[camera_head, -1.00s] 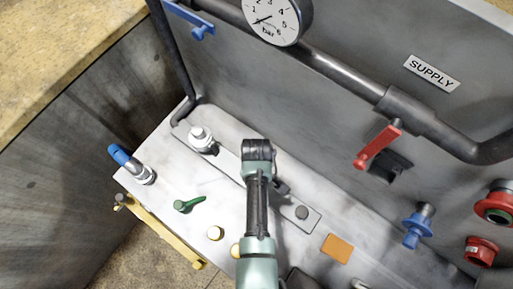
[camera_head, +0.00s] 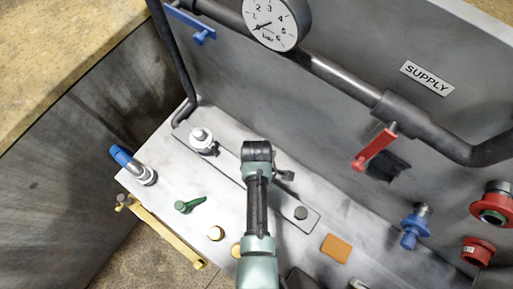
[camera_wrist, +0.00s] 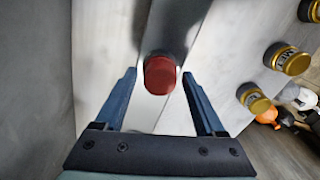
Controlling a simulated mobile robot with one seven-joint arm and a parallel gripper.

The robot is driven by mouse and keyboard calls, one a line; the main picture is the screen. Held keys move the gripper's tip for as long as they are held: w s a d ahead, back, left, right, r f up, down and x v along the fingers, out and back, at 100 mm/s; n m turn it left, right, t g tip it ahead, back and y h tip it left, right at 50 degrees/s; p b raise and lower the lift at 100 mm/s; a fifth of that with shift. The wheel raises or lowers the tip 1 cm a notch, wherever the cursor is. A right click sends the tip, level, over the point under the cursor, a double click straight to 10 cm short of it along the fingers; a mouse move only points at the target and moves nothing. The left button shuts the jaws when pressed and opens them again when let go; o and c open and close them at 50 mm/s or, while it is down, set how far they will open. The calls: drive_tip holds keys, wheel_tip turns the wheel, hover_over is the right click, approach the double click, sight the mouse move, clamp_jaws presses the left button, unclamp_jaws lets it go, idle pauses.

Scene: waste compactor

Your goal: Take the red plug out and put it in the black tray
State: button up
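A red round plug (camera_wrist: 160,74) shows in the wrist view, with its end facing the camera, on a grey strip of the panel. My gripper (camera_wrist: 159,88) is open, with one blue finger on each side of the plug. Gaps show between the fingers and the plug, and I cannot tell its depth between them. In the head view my arm hides the plug and most of the gripper. A dark item (camera_head: 302,280) at the bottom edge of the head view may be the black tray, but it is mostly cut off.
A white fitting (camera_head: 202,140), a green lever (camera_head: 190,204) and a blue-capped fitting (camera_head: 132,165) stand left of my arm. A red lever (camera_head: 374,149), a blue valve (camera_head: 414,228) and red fittings (camera_head: 478,251) are at right. Brass-rimmed knobs (camera_wrist: 288,59) show in the wrist view.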

drive_tip(key=shift+o, duration=0.4)
drive_tip(key=shift+c, duration=0.4)
drive_tip(key=m, duration=0.5)
drive_tip(key=shift+p, duration=0.35)
drive_tip(key=m, duration=0.5)
drive_tip(key=shift+p, duration=0.3)
drive_tip(key=m, duration=0.5)
drive_tip(key=m+p, duration=0.1)
drive_tip(key=m, duration=0.4)
drive_tip(key=shift+m, duration=0.3)
